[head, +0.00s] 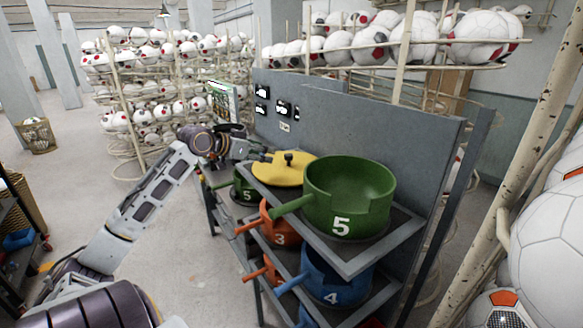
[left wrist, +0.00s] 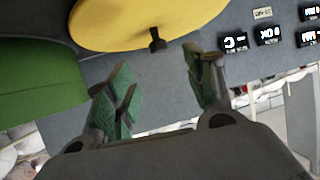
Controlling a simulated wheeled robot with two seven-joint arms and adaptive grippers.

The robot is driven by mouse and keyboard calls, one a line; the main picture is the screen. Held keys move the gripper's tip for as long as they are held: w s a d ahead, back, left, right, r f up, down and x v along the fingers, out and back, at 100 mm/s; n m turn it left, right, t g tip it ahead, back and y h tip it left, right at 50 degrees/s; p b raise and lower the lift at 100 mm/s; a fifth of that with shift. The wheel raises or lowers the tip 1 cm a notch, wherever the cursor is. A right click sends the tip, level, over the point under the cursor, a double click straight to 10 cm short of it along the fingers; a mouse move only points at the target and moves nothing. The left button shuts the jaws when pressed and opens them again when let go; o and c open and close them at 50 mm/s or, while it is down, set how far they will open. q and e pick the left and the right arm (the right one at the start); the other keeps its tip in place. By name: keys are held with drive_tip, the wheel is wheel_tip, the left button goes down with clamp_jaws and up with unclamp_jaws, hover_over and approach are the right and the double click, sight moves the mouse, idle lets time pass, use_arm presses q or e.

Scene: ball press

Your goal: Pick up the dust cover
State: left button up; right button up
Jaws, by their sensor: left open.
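The dust cover looks to be the round yellow lid (head: 279,173) with a black knob (head: 288,158), lying on the upper shelf of a grey rack, left of a large green pot (head: 350,190) marked 5. My left gripper (head: 264,155) is at the cover's far left side, close to its edge and apart from the knob. In the left wrist view the gripper (left wrist: 160,90) has its fingers spread, with nothing between them. The yellow cover (left wrist: 130,15) and its knob (left wrist: 157,40) show just beyond the fingertips. My right gripper is not in view.
Lower shelves hold an orange pot (head: 280,232), a blue pot (head: 336,280) and a smaller green pot (head: 240,190). Ball racks (head: 165,75) stand behind; open floor (head: 190,260) lies left.

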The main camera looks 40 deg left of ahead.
sight(286, 156)
use_arm(q)
drive_tip(key=shift+s+d, duration=0.1)
idle(0.3)
drive_tip(key=shift+p+x, duration=0.85)
drive_tip(key=shift+x, duration=3.5)
drive_tip(key=shift+p+x, duration=0.7)
drive_tip(key=shift+x, duration=0.7)
drive_tip(key=shift+w+d+f+b, duration=0.1)
drive_tip(key=shift+w+f+b, duration=0.1)
drive_tip(key=shift+w+b, duration=0.55)
drive_tip(key=shift+w+f+b, duration=0.25)
drive_tip(key=shift+w+b, duration=0.1)
drive_tip(key=shift+b, duration=0.5)
